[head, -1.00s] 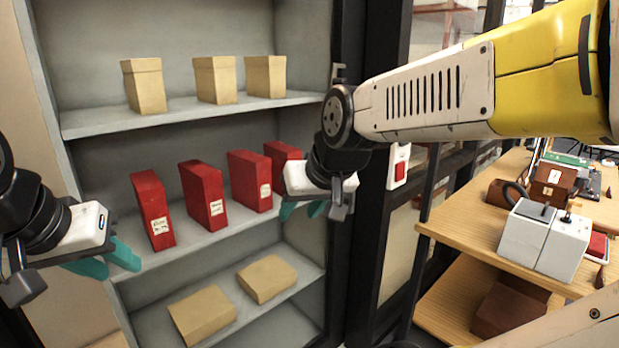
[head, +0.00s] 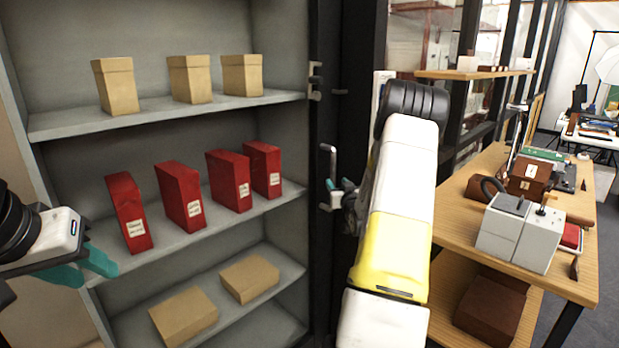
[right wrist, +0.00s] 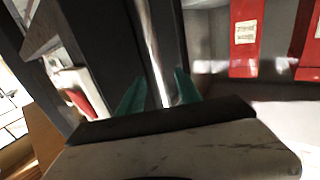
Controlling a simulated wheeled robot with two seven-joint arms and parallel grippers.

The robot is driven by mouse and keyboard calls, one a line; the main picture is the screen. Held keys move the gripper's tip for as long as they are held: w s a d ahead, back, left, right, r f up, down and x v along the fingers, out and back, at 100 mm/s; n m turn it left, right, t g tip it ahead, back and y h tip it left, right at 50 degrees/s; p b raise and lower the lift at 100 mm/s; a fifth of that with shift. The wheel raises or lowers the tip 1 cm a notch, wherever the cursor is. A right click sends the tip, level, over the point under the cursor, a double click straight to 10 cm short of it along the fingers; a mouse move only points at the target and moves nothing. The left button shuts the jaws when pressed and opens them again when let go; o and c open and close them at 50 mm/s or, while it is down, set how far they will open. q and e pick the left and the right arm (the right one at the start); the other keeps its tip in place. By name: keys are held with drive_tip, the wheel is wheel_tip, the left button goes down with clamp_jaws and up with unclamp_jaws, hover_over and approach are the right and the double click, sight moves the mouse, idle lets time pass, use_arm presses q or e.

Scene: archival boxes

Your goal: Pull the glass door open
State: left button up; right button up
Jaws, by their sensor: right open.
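The glass door's dark upright frame (head: 326,250) stands along the right side of the shelved cabinet in the head view. The glass itself is hard to make out. A metal bar handle (head: 329,160) is on this frame. My right gripper (head: 347,186) is at the handle's lower part, its far side partly hidden by my arm. In the right wrist view the handle bar (right wrist: 153,50) runs between the two teal fingers of my right gripper (right wrist: 158,90), which are apart. My left gripper (head: 88,266) is open and empty in front of the lower left shelves.
Cabinet shelves hold tan boxes (head: 190,80), red boxes (head: 180,197) and flat tan boxes (head: 184,316). A metal latch (head: 316,82) is above the handle. A wooden table (head: 450,215) with a white device (head: 518,232) stands on the right.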

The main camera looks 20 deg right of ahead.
sight(334, 177)
drive_tip(key=shift+w+d+f, duration=0.2)
drive_tip(key=shift+w+d, duration=0.1)
drive_tip(key=shift+w, duration=0.1)
drive_tip(key=w, duration=0.3)
drive_tip(key=w+d, duration=0.1)
drive_tip(key=w, duration=0.2)
drive_tip(key=shift+w+d, duration=0.2)
drive_tip(key=shift+w, duration=0.2)
clamp_jaws()
idle(0.8)
